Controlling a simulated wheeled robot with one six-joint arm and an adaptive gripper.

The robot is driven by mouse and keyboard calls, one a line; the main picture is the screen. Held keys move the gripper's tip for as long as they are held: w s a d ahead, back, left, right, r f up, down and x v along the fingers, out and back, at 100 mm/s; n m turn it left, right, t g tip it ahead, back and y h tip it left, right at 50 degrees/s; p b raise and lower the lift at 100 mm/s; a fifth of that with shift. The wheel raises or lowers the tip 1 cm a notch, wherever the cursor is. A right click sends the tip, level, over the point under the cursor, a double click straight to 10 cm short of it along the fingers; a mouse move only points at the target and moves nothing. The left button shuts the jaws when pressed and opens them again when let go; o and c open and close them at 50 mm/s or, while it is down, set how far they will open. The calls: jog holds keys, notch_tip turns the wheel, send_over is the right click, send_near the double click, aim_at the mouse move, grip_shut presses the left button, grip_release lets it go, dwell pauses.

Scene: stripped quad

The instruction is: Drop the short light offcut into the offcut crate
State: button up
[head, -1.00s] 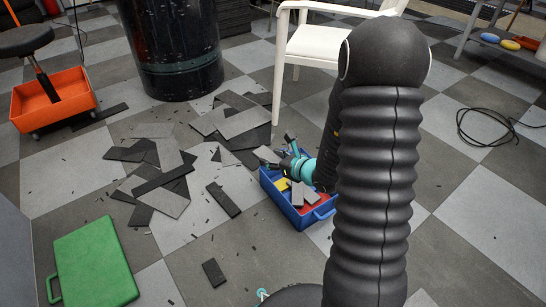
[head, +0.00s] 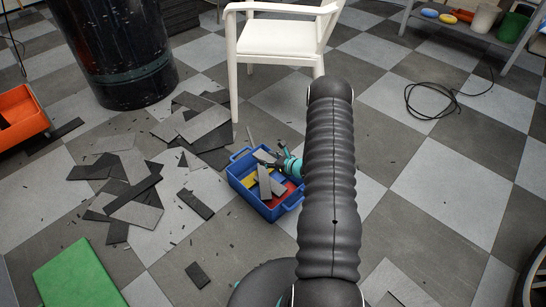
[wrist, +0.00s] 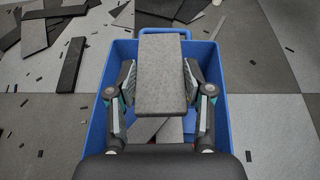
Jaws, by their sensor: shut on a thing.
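The short light offcut (wrist: 162,80) is a grey speckled slab, held between the two fingers of my gripper (wrist: 160,85) in the wrist view. My gripper is shut on it, over the blue offcut crate (wrist: 97,140). In the head view the crate (head: 240,194) stands on the floor left of my arm. My gripper (head: 279,160) is at its upper right part there, and the offcut end (head: 264,156) shows beside the fingers. Other light pieces (head: 264,182) lean in the crate, with yellow and red inside. The slab hides much of the crate's inside in the wrist view.
A white chair (head: 278,40) stands just behind the crate. Loose dark and light offcuts (head: 137,214) litter the floor to the left. A black drum (head: 118,55) and an orange bin (head: 20,115) stand further left. Checkered floor at right is mostly clear, with a black cable (head: 432,100).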

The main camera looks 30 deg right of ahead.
jog(key=shift+s+d+f, duration=0.25)
jog(key=shift+d+f, duration=0.5)
jog(key=shift+f, duration=0.3)
notch_tip(320, 180, down, 6)
jog(key=shift+r+b, duration=0.1)
jog(key=shift+b, duration=0.95)
jog(key=o, duration=1.2)
jog(key=shift+o, duration=0.2)
jog(key=shift+d, duration=0.1)
jog(key=v, duration=1.2)
